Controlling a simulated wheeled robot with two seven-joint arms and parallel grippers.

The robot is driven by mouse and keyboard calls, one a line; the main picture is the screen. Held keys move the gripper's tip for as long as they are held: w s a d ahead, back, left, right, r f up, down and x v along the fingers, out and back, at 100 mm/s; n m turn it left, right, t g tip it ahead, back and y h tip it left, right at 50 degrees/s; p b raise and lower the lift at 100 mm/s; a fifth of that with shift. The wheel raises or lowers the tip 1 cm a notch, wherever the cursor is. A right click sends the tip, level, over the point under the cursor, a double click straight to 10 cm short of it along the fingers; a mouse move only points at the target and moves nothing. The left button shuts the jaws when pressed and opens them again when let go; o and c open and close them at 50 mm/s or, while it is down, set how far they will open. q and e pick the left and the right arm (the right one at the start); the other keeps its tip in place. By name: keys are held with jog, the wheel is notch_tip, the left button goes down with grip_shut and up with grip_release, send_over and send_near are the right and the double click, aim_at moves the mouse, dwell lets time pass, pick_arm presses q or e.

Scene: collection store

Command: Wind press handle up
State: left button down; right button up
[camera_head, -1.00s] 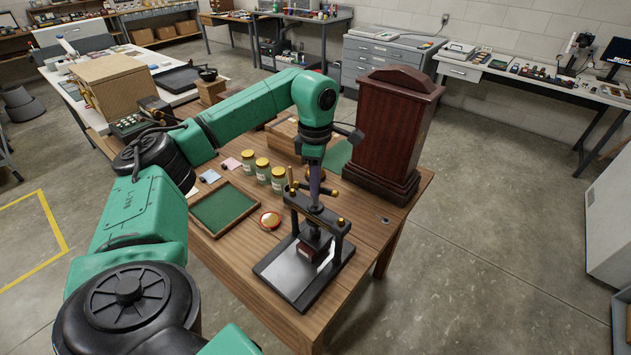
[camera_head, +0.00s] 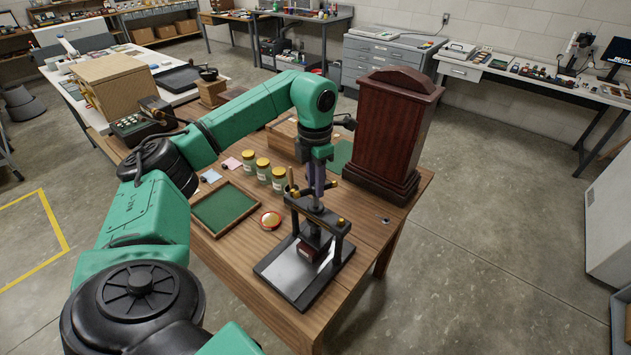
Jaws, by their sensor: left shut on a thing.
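The press (camera_head: 341,232) stands at the front of the wooden table, with a black frame and a pale, shiny base plate (camera_head: 292,270). A dark red block (camera_head: 308,251) shows under its crossbar, between the posts. The press handle on top is mostly hidden by my gripper; a brass-coloured end shows beside it. My left gripper (camera_head: 316,200) points straight down over the middle of the press and is shut on the handle. Its fingertips are small and partly hidden in this view. My right gripper is not in view.
A tall dark wooden case (camera_head: 393,135) stands close on the right of my left arm. The table's right front corner is bare.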

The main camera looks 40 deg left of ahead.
pick_arm(q)
jog(key=n, duration=1.1)
jog(key=shift+n+p, duration=0.35)
jog(key=shift+n, duration=0.05)
jog(key=n, duration=1.1)
jog(key=shift+n, duration=0.4)
jog(key=c, duration=0.7)
grip_release()
jog(key=shift+o, duration=0.2)
